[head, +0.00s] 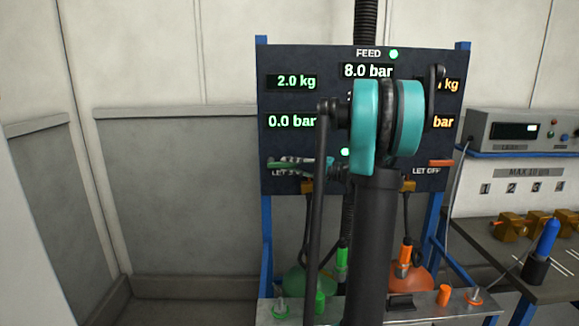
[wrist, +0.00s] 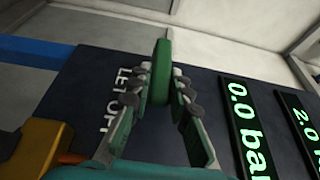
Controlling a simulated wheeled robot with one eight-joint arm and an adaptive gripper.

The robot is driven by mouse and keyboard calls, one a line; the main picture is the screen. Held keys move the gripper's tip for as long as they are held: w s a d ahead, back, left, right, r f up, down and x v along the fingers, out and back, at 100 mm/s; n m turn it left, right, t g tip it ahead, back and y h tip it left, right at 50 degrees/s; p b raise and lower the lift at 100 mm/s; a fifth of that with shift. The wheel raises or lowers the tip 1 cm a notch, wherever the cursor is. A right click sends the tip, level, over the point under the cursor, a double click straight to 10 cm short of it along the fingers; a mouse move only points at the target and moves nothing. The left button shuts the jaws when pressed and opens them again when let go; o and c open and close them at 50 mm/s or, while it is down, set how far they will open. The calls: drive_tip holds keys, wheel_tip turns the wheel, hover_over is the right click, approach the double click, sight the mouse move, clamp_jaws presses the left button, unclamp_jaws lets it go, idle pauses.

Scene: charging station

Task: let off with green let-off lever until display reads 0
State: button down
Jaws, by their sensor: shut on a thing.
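The green let-off lever (wrist: 161,65) stands out from the dark panel in the wrist view. My gripper (wrist: 161,88) is shut on it, with one finger on each side. In the head view the lever (head: 281,166) shows at the panel's left side, partly covered by my gripper (head: 300,162). The green pressure display (head: 292,121) above it reads 0.0 bar. It also shows, partly cut off, in the wrist view (wrist: 245,130). The green mass display (head: 292,82) reads 2.0 kg.
The FEED display (head: 368,70) reads 8.0 bar. My arm hides part of the orange displays. An orange lever (head: 440,163) is at the panel's right. Green and orange fittings stand on the bench (head: 420,307) below. A grey instrument (head: 530,130) and brass parts are at the right.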

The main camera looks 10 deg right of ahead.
drive_tip(key=c, duration=1.4)
unclamp_jaws()
drive_tip(key=v, duration=1.2)
drive_tip(key=shift+d, duration=0.1)
